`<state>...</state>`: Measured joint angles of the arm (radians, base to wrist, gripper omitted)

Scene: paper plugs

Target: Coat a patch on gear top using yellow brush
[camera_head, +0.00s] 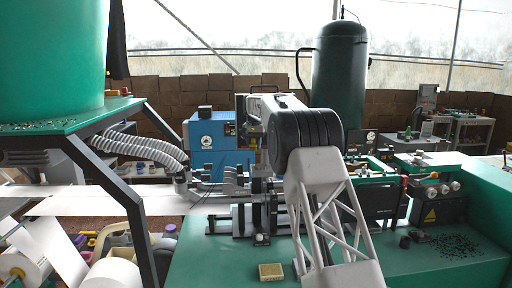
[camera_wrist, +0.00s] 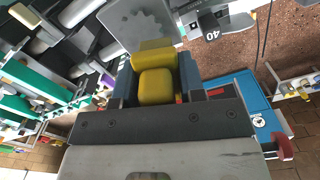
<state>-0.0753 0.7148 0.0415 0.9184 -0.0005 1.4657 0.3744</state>
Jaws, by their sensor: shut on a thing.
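My gripper (camera_wrist: 157,78) is shut on the yellow brush (camera_wrist: 156,86), whose blocky yellow body shows between the two dark blue-grey fingers in the wrist view. Just beyond the brush is a flat grey plate with a toothed gear shape (camera_wrist: 146,27) on it. The brush end overlaps the lower edge of that plate in the picture; I cannot tell whether they touch. The brush's bristles are hidden. In the head view my own arm covers the middle, and neither the gripper nor the brush can be made out.
A green machine table (camera_head: 215,265) fills the front, with a small tan block (camera_head: 271,271) near its front edge. Dark machine parts (camera_head: 262,205) stand at the middle. A blue cabinet (camera_head: 210,140) and a ribbed hose (camera_head: 140,147) are behind.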

